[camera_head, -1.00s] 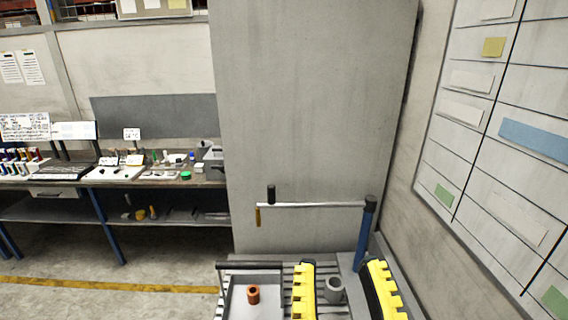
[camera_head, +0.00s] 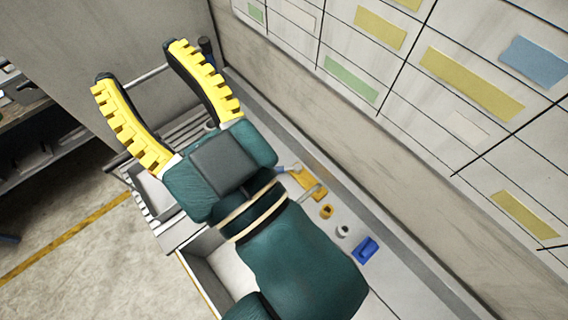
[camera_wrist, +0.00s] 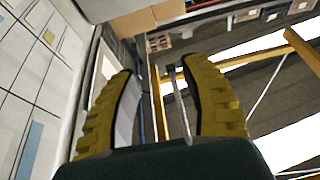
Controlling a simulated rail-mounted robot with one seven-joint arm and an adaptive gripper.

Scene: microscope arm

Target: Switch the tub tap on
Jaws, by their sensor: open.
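My gripper (camera_head: 139,64) is open, with its two yellow ribbed fingers spread and nothing between them. It also shows in the wrist view (camera_wrist: 157,68), fingers apart. A thin pale horizontal bar (camera_head: 150,76) runs behind the fingers in the head view, toward a dark upright post (camera_head: 206,48) beyond the right fingertip. I cannot tell for certain which part is the tub tap. A pale open box or tub (camera_head: 186,262) lies below my wrist, partly hidden by my arm. No contact between my fingers and anything is visible.
A yellow part (camera_head: 307,184), an orange ring (camera_head: 326,211), a grey ring (camera_head: 342,231) and a blue block (camera_head: 366,249) sit on the bench right of my arm. The wall panel (camera_head: 400,110) rises close behind. Open floor (camera_head: 70,250) lies left.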

